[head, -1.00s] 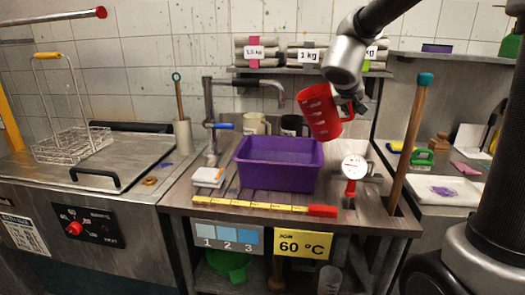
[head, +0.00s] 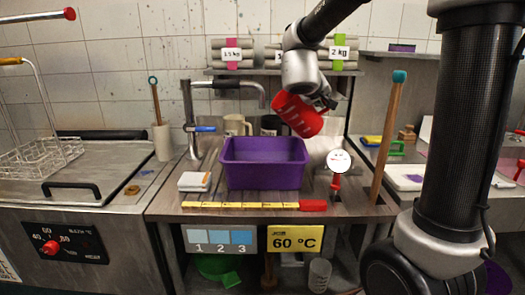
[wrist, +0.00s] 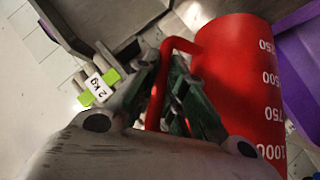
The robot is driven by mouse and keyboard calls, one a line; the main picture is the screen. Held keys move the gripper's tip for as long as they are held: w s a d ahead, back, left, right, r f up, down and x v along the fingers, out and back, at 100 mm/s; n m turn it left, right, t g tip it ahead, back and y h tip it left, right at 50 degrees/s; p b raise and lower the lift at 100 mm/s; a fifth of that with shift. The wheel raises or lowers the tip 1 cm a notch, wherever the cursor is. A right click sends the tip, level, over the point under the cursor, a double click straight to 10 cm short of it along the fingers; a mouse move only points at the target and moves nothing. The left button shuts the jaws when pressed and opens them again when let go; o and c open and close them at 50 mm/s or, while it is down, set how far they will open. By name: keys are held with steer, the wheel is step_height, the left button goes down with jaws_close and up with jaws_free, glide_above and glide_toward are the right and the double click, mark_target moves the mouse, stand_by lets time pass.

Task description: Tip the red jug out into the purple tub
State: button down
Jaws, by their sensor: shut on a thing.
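The red jug (head: 298,115) has white measuring marks and hangs in the air, tilted with its mouth toward the upper left in the head view. My gripper (head: 325,101) is shut on its handle, at the jug's right side. In the wrist view the red jug (wrist: 240,80) fills the right side, and my gripper (wrist: 172,95) closes around the red handle. The purple tub (head: 264,177) stands on the bench, below and left of the jug. Its edge also shows in the wrist view (wrist: 297,60). The jug's inside is hidden, and I see nothing pouring.
A tap (head: 190,120) stands left of the tub. A dial gauge (head: 338,162) on a red stand and a tall wooden pole (head: 386,140) stand to its right. A yellow rule (head: 240,205) lies in front. Rolled bundles (head: 232,55) sit on the shelf behind.

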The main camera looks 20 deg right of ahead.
steer(key=shift+a+r, duration=0.15)
steer(key=shift+a, duration=0.05)
